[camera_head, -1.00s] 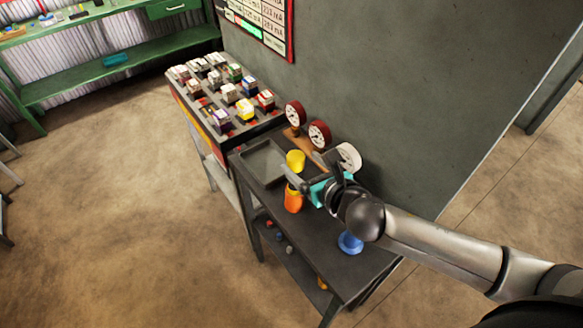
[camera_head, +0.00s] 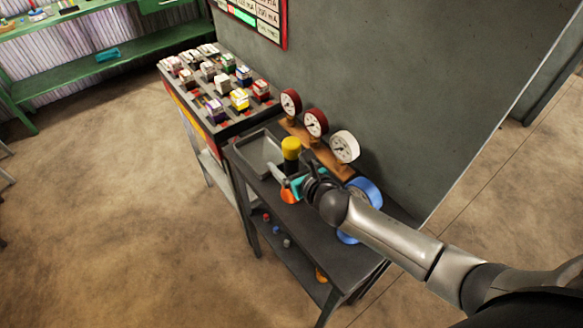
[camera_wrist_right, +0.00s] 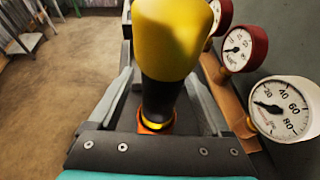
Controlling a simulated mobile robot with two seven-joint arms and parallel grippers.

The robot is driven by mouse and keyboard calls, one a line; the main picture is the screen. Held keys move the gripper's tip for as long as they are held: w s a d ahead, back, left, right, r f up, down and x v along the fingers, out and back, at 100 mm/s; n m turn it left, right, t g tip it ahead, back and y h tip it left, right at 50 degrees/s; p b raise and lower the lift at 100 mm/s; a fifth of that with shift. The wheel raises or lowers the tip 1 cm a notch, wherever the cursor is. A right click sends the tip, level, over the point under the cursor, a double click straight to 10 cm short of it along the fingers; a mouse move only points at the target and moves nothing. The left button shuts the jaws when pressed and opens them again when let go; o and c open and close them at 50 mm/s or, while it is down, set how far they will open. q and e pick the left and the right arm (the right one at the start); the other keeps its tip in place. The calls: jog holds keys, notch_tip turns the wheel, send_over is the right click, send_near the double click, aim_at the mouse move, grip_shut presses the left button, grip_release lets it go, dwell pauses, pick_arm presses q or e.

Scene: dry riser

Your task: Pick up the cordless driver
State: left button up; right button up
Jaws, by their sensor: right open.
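The cordless driver (camera_head: 291,149) stands upright on the dark cart, with a yellow top, a black grip and an orange base. In the right wrist view the driver (camera_wrist_right: 172,45) rises close in front of the camera, its black grip between the two grey fingers. My right gripper (camera_head: 284,179) is open around the driver, between its yellow top and orange base. The right gripper (camera_wrist_right: 160,85) also shows in the wrist view; I cannot tell whether either finger touches the grip. Part of the driver is hidden behind the gripper in the head view. My left gripper is not in view.
The dark cart (camera_head: 315,228) holds a grey tray (camera_head: 252,152) left of the driver. Several gauges (camera_head: 344,146) on a wooden strip stand behind it, near the wall. A blue object (camera_head: 368,190) is partly hidden by my right arm. A rack of coloured blocks (camera_head: 240,98) adjoins the cart.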

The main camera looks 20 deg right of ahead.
jog(key=shift+w+a+f, duration=0.15)
jog(key=shift+w+f, duration=0.1)
jog(key=shift+w, duration=0.3)
grip_shut()
dwell(0.4)
jog(key=shift+r, duration=0.1)
